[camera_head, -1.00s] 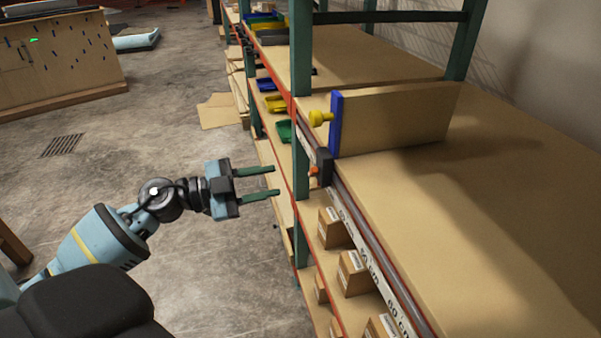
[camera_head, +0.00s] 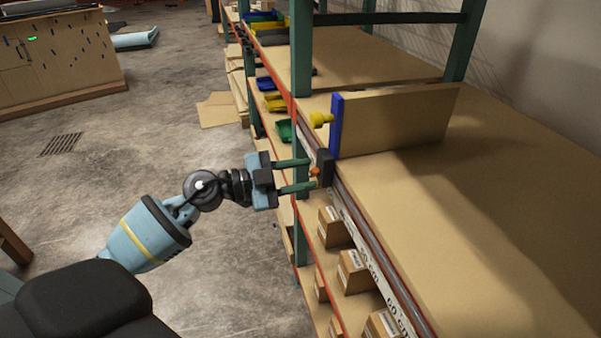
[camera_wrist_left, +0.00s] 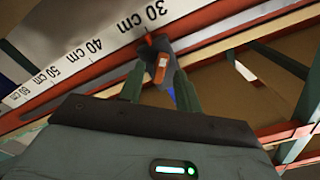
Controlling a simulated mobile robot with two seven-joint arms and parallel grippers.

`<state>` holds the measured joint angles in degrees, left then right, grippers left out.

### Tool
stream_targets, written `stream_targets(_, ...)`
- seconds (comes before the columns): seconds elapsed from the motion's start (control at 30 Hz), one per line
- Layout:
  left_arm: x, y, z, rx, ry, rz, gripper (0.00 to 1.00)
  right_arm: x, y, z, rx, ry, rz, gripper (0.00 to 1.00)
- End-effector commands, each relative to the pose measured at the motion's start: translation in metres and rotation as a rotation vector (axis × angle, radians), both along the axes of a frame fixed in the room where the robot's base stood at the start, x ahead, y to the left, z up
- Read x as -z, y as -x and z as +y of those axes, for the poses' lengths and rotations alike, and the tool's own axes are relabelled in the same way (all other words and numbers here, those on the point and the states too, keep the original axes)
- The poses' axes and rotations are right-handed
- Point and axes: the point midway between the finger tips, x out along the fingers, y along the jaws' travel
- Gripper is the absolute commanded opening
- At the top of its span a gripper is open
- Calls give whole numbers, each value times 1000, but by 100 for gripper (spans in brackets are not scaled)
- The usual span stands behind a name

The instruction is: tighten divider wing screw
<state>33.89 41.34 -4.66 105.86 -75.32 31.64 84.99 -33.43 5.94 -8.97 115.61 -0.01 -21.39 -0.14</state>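The divider (camera_head: 400,120) is an upright wooden panel with a blue front edge (camera_head: 336,125) and a yellow knob (camera_head: 320,119), standing on the shelf. Below its front edge, a dark clamp block (camera_head: 326,169) sits on the shelf's front rail. A small orange wing screw (camera_head: 314,171) sticks out of it and also shows in the left wrist view (camera_wrist_left: 162,64). My left gripper (camera_head: 311,174) is open, its two green fingers on either side of the orange screw. I cannot tell whether either finger touches it. My right gripper is not in view.
A white scale (camera_wrist_left: 95,45) with centimetre marks runs along the rail, with "30 cm" close to the clamp. A green rack post (camera_head: 301,60) stands just left of the divider. Cardboard boxes (camera_head: 355,273) sit on the lower shelf. The upper shelf's near part is clear.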

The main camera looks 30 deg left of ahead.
Motion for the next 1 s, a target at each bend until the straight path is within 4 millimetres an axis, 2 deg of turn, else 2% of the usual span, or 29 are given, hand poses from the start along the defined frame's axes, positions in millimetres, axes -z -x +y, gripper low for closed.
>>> stream_targets(0.3, 0, -2, -2, 0, 0, 0, 34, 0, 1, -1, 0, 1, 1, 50)
stream_targets(0.57, 0, -2, -2, 0, 0, 0, 1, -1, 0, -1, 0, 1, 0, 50)
stream_targets(1.0, -1, -2, -1, -1, -41, -37, 0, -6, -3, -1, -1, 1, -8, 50)
